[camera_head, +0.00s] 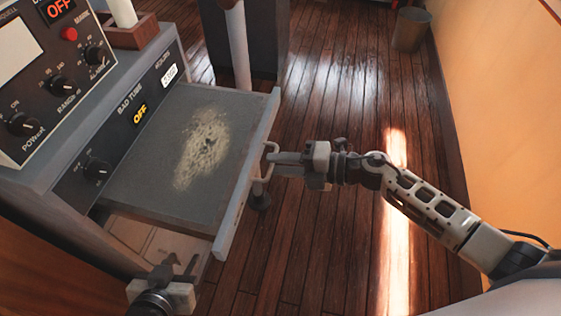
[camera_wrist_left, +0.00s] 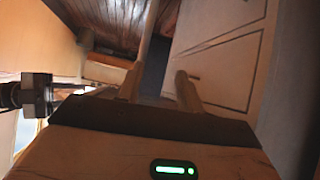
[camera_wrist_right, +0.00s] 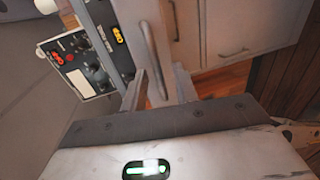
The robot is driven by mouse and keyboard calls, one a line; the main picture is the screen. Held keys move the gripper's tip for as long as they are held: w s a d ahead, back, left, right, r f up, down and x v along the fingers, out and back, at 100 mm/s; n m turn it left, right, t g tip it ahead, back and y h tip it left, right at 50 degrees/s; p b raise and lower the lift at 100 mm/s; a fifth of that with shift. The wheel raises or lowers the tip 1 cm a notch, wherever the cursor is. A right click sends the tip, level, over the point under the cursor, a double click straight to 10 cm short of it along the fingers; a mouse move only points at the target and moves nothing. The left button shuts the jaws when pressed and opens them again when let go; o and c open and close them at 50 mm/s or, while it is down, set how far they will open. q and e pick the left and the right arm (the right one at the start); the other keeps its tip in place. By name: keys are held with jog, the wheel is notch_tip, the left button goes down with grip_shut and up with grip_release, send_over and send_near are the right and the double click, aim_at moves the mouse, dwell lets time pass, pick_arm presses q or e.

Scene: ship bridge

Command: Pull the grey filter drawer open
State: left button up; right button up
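The grey filter drawer (camera_head: 150,185) stands pulled well out of the console in the head view. A pale dusty patch lies on its flat top. Its front panel (camera_head: 238,205) carries a bar handle (camera_head: 267,163), which also shows in the right wrist view (camera_wrist_right: 152,60). My right gripper (camera_head: 275,159) is at the handle, its fingers apart on either side of it in the right wrist view (camera_wrist_right: 160,88). My left gripper (camera_head: 172,268) is low, near the drawer's near end; in the left wrist view its fingers (camera_wrist_left: 158,88) are apart with nothing between them.
The console (camera_head: 60,170) with knobs and OFF displays stands at the left. Wooden floor (camera_head: 330,90) lies clear to the right of the drawer. A bin (camera_head: 410,30) stands far back by the yellow wall (camera_head: 510,120). A white post (camera_head: 238,45) rises behind the drawer.

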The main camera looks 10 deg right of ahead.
jog(key=shift+a, duration=0.15)
jog(key=b+v, duration=0.2)
jog(key=v, duration=1.4)
jog(key=shift+r, duration=0.1)
jog(key=s+a+f+m+t+h, duration=0.2)
jog(key=s+a+f+m+h, duration=0.2)
jog(key=m, duration=1)
jog(key=s+a+f+m+t+h, duration=0.1)
jog(key=s+a+f+m+h, duration=0.2)
jog(key=f+m+h, duration=0.4)
jog(key=a+m, duration=0.1)
jog(key=m, duration=0.6)
jog(key=shift+s+a+t, duration=0.3)
jog(key=shift+s+t, duration=0.1)
jog(key=shift+s, duration=0.1)
